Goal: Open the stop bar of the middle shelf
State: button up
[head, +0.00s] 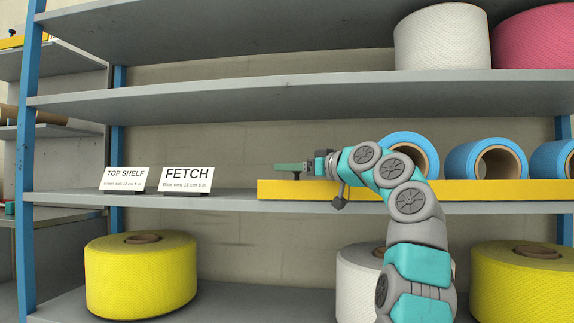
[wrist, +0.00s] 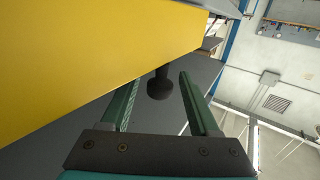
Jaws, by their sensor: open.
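The yellow stop bar (head: 480,196) runs along the front edge of the middle shelf (head: 235,202). In the wrist view the bar (wrist: 90,60) fills the upper left. A black knob (wrist: 160,86) stands out from the bar there, between the two green fingers of my gripper (wrist: 160,78). The fingers are open, one on each side of the knob, with gaps visible; I cannot tell the exact depth. In the head view my gripper (head: 290,168) points left, just above the bar's left part. The knob is mostly hidden there by the fingers.
Blue rolls (head: 487,160) lie behind the bar at the right. Signs reading TOP SHELF (head: 124,179) and FETCH (head: 186,180) stand on the shelf left of the bar. The shelf above (head: 270,98) overhangs my arm. Yellow rolls (head: 140,280) stand below.

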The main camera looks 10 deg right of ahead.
jog(key=shift+x, duration=0.8)
jog(key=shift+c, duration=0.2)
grip_shut()
dwell(0.6)
